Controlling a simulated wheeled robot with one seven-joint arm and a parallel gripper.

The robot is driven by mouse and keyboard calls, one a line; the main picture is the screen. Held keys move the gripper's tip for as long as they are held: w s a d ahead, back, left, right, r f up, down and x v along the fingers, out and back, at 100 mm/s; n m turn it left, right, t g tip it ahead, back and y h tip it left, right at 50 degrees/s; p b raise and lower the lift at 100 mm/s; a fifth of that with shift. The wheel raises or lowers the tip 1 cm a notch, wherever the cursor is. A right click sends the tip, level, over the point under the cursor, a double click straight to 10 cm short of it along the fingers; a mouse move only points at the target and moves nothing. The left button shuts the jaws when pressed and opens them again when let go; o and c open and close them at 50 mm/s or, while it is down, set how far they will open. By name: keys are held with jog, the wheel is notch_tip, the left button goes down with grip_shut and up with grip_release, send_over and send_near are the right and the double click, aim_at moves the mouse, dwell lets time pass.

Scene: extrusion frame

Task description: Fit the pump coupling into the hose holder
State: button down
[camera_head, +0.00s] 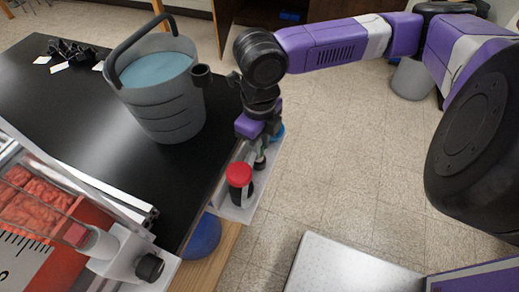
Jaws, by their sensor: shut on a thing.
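My gripper (261,146) points down beside the right edge of the black table, above a narrow pale side shelf (238,212). It is shut on a small dark piece (260,162), which I take to be the pump coupling; the fingers and wrist hide most of it. Whether the piece touches the shelf cannot be told. A short dark open cup or ring (202,75) sticks out from the right side of the grey bucket (165,108); it may be the hose holder. It looks empty and stands left of and above my gripper in the picture.
The bucket holds bluish water and has a dark handle. A red-capped container (239,181) stands on the shelf close to my gripper, with a blue item (278,131) behind. A clear-sided apparatus (60,215) fills the lower left. Open floor (340,170) lies right.

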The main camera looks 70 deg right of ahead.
jog(key=shift+f, duration=1.2)
jog(key=shift+f, duration=0.2)
jog(key=c, duration=1.2)
grip_release()
jog(key=shift+r, duration=0.1)
notch_tip(320, 180, up, 12)
jog(key=shift+r+p, duration=0.15)
jog(key=shift+p, duration=0.2)
